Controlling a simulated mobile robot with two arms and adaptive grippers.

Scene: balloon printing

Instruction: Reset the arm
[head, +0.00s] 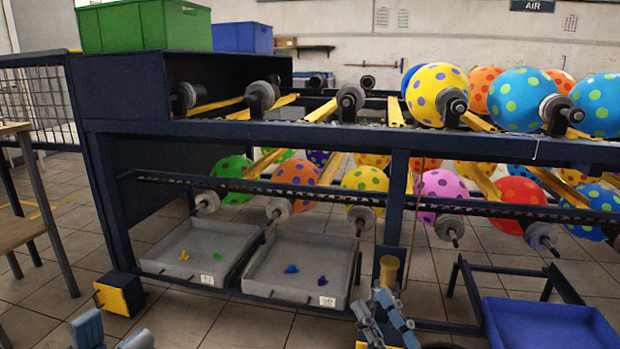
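My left gripper (112,333) is at the bottom left edge, only its blue-grey finger parts in view. They stand apart with floor between them, and nothing shows in them. My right gripper (384,316) is low in front of the rack's middle post, right of the grey trays. Its two blue-grey fingers look separate and I see nothing held. It is just below a yellow cylinder (389,271) in the picture; contact cannot be told. Most of both arms is out of frame.
A dark blue rack (330,140) with spotted balloons (437,88) on rollers fills the middle and right. A blue bin (548,325) is at lower right, a wooden table (20,232) at left.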

